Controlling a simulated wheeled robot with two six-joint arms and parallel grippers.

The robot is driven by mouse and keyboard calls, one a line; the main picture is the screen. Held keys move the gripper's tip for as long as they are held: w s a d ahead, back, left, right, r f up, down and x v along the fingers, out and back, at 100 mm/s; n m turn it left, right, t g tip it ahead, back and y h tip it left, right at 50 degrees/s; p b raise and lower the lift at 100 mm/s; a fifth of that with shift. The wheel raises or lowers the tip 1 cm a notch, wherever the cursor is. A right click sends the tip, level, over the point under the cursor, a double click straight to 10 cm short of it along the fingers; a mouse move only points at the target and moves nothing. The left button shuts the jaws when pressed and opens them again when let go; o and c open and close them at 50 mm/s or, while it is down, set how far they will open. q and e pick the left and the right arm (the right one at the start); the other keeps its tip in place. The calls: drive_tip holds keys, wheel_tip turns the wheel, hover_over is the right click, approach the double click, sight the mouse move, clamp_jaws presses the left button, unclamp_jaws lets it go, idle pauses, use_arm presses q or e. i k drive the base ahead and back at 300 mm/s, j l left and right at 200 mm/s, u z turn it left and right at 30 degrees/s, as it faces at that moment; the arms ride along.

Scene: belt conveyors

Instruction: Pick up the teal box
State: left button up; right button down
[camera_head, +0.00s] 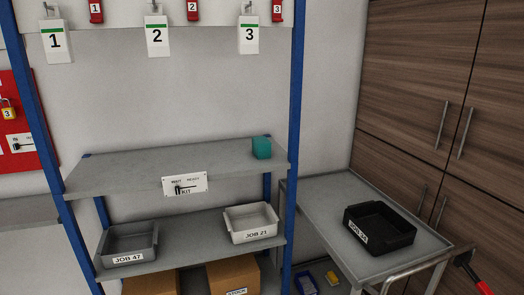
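The teal box (262,148) is a small upright block. It stands on the right end of the grey upper shelf (130,172) of a rack with blue posts, close to the right post. Nothing covers it. Neither of my grippers shows in the head view, so nothing is seen touching the box.
Below are a grey JOB 47 bin (129,244), a white JOB 21 bin (250,222) and cardboard boxes (233,275). A cart (330,190) with a black bin (379,228) stands right. Numbered tags (157,38) hang above. The upper shelf's left part is clear.

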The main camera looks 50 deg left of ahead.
sight(261, 146)
drive_tip(key=i, duration=0.5)
drive_tip(key=u, duration=1.95)
